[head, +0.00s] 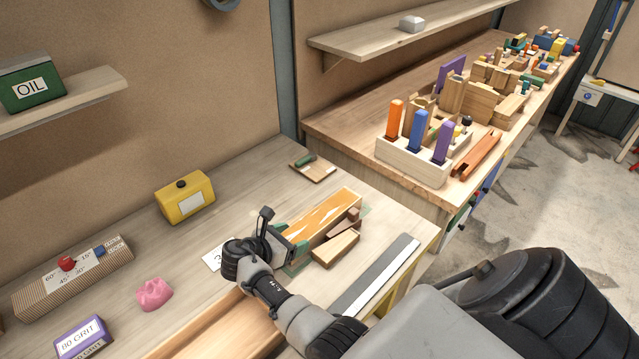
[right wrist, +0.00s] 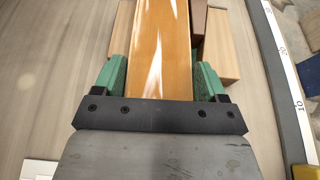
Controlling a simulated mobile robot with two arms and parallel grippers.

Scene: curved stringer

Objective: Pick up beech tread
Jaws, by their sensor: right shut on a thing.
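An orange-brown wooden board (head: 322,217) with white streaks lies on the workbench in the head view. It also runs up the middle of the right wrist view (right wrist: 160,40). My right gripper (head: 292,251) is shut on its near end, with a green-padded finger on each side. A pale wooden block (head: 337,248) and a darker brown block (head: 345,222) lie close along the board's right side. The frames do not label which piece is the beech tread. My left gripper is not in view.
A steel ruler (head: 376,275) lies right of the blocks. A second bench (head: 345,130) with crowded blocks is behind. The bench beyond the board is mostly clear.

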